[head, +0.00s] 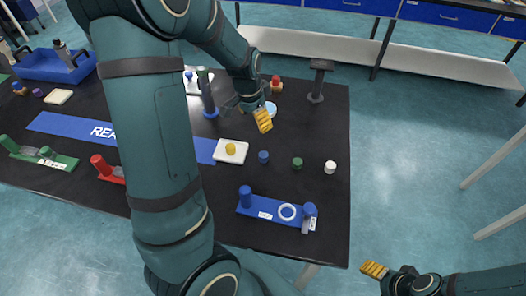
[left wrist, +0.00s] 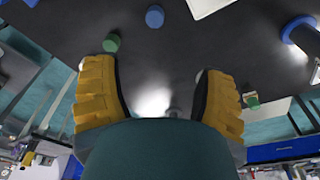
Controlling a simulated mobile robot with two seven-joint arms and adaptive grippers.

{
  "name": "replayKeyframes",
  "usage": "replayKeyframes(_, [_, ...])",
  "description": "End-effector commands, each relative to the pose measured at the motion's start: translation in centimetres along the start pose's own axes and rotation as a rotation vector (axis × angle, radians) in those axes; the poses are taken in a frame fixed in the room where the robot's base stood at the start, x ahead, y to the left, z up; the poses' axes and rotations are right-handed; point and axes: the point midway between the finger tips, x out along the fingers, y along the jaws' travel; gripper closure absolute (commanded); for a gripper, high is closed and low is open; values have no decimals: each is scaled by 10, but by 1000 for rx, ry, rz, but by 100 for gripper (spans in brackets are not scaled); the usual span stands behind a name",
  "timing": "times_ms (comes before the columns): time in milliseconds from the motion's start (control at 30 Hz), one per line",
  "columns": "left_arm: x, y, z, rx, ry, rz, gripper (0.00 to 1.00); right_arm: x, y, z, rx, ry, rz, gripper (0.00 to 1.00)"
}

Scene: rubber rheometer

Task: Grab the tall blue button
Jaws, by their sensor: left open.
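A small upright blue cylinder (head: 263,157), which looks like a blue button, stands on the black table; it also shows in the left wrist view (left wrist: 155,16) near the top edge. I cannot tell its height well from these views. Another small blue piece (head: 189,75) shows on a white plate farther back. My left gripper (head: 261,112) is open and empty above the table, behind the first blue cylinder; its spread yellow fingers show in the left wrist view (left wrist: 152,75). My right gripper (head: 374,270) is off the table's front right; its opening is unclear.
A green cylinder (head: 297,163) and a white one (head: 330,167) stand right of the blue cylinder. A white plate with a yellow piece (head: 231,152) is left of it. A blue fixture (head: 270,209) lies in front. A dark stand (head: 318,82) is behind right.

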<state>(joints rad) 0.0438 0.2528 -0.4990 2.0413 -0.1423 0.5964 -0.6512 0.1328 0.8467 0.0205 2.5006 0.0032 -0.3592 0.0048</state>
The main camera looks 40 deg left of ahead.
Motion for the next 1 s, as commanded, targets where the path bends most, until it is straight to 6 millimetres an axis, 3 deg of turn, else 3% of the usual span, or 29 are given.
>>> replayKeyframes(33, [22, 0, 3, 0, 0, 1, 29, 21, 9, 6, 0, -9, 1, 32])
replayKeyframes(200, [43, 0, 6, 0, 1, 0, 29, 41, 17, 13, -3, -24, 3, 32])
replayKeyframes(433, [61, 1, 7, 1, -1, 1, 29, 49, 19, 15, -8, -28, 1, 32])
replayKeyframes(800, [124, 1, 7, 0, -1, 1, 29, 65, 25, 14, -8, -19, 2, 32])
replayKeyframes(1000, [135, 1, 6, 0, 1, 0, 29, 67, 26, 13, -9, -18, 2, 32])
